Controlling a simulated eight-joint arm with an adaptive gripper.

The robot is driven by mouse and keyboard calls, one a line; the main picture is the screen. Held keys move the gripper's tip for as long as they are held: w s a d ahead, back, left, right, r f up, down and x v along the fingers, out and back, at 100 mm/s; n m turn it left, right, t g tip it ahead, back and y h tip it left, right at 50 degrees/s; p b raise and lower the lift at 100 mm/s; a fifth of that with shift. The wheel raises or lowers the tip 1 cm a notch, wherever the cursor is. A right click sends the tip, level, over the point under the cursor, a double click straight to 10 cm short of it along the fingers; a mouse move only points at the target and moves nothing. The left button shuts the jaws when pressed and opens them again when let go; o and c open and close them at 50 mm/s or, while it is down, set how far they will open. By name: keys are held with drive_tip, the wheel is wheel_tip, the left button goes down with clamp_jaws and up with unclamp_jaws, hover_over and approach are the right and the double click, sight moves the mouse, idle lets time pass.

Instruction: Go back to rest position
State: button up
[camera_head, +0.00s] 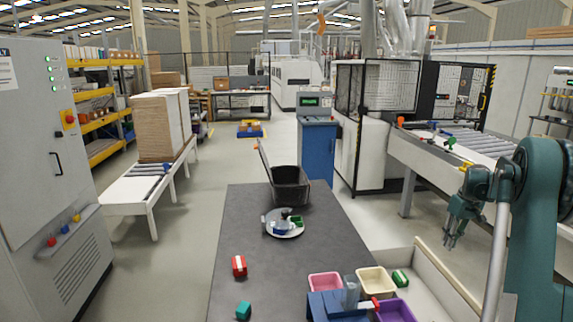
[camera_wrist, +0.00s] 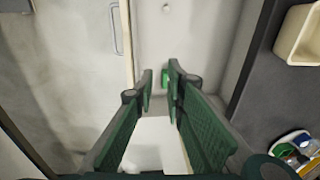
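My gripper (camera_head: 452,238) hangs at the right in the head view, above the pale trough (camera_head: 435,262) beside the dark table. Its fingers point down and look apart. In the wrist view my gripper (camera_wrist: 160,73) is open, with a gap between the two green fingers. A small green item (camera_wrist: 165,78) shows beyond the fingertips, partly hidden by the right finger; I see no contact. A white block-like surface (camera_wrist: 155,145) shows lower between the fingers, and I cannot tell what it is.
The dark table (camera_head: 240,215) carries a black bin (camera_head: 290,186), a round plate (camera_head: 296,232), a red item (camera_head: 239,266), a teal block (camera_head: 243,310) and pink (camera_head: 325,281), cream (camera_head: 376,280) and purple (camera_head: 396,309) trays. A roller conveyor (camera_head: 425,160) stands behind my gripper.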

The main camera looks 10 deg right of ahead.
drive_tip(key=s+a+r+t, duration=0.1)
drive_tip(key=s+a+r, duration=0.1)
drive_tip(key=a+r, duration=0.5)
drive_tip(key=s+a+r, duration=0.1)
drive_tip(key=a+r, duration=0.3)
drive_tip(key=a, duration=0.6)
drive_tip(key=s+a+r+t+h, duration=0.1)
drive_tip(key=s+a+r, duration=0.35)
drive_tip(key=a, duration=0.45)
drive_tip(key=s+a+r+t, duration=0.1)
drive_tip(key=s+a+r, duration=0.2)
drive_tip(key=s+a, duration=0.45)
drive_tip(key=s+a+t, duration=0.2)
drive_tip(key=s+a, duration=0.9)
drive_tip(key=a, duration=0.3)
drive_tip(key=s+a+f, duration=0.3)
drive_tip(key=s+a, duration=0.1)
drive_tip(key=s, duration=0.3)
drive_tip(key=s+a+f+t, duration=0.1)
drive_tip(key=s+a+f, duration=0.3)
drive_tip(key=s, duration=0.3)
drive_tip(key=shift+s+a+t, duration=0.2)
drive_tip(key=shift+a+t, duration=0.05)
drive_tip(key=shift+t, duration=0.05)
drive_tip(key=shift+o, duration=0.5)
drive_tip(key=shift+f, duration=0.1)
